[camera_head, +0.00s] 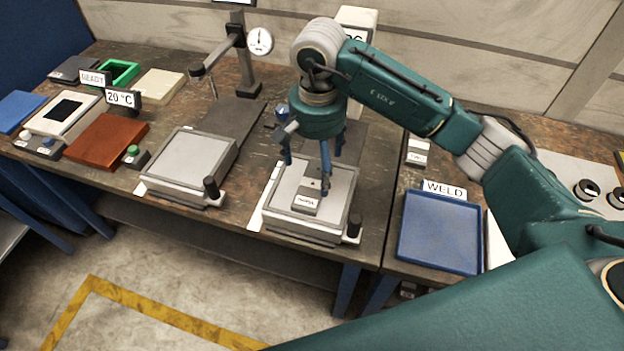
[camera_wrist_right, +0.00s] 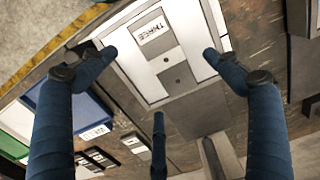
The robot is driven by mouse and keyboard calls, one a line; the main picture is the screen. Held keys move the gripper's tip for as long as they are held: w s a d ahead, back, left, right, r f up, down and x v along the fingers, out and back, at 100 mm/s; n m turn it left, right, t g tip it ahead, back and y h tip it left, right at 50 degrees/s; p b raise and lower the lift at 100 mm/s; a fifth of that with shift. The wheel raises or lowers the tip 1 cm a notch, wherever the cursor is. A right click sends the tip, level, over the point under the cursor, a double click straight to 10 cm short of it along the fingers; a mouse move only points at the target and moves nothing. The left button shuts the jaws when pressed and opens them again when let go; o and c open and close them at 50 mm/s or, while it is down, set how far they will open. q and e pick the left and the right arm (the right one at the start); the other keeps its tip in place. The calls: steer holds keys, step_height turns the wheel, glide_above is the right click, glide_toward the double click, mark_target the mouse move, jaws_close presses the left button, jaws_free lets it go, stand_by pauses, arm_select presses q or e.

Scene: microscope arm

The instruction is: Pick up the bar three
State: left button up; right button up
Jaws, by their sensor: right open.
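Bar three (camera_head: 307,200) is a small grey block with a white label. It lies on the light metal plate of the right-hand grey stand (camera_head: 345,195). In the right wrist view its label reads THREE, and the bar (camera_wrist_right: 155,40) sits near the top centre. My right gripper (camera_head: 308,172) is above the bar, with its blue fingers pointing down. In the right wrist view the open gripper (camera_wrist_right: 159,60) has its fingers spread wide, with nothing between them in its grasp. The bar appears between and beyond the fingertips. My left gripper is not in view.
A similar stand (camera_head: 190,165) with an empty plate is to the left. A dial gauge (camera_head: 260,41) on a post rises behind. A blue WELD tray (camera_head: 440,231) and a bar labelled TWO (camera_head: 417,155) are on the right. Dark knobs stand at the plates' front corners.

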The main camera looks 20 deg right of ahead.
mark_target(318, 184)
steer(key=shift+s+f, duration=0.1)
steer(key=shift+f, duration=0.6)
steer(key=f+p, duration=0.2)
steer(key=f, duration=0.3)
steer(key=shift+w+d+p, duration=0.2)
steer(key=shift+d+p, duration=0.05)
steer(key=shift+p, duration=0.15)
steer(key=shift+f, duration=0.15)
steer(key=shift+c, duration=0.3)
steer(key=c, duration=1.7)
steer(key=shift+w, duration=0.15)
steer(key=c, duration=0.3)
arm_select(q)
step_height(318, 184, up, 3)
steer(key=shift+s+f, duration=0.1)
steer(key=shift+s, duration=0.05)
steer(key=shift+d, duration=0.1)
arm_select(e)
steer(key=shift+r, duration=0.2)
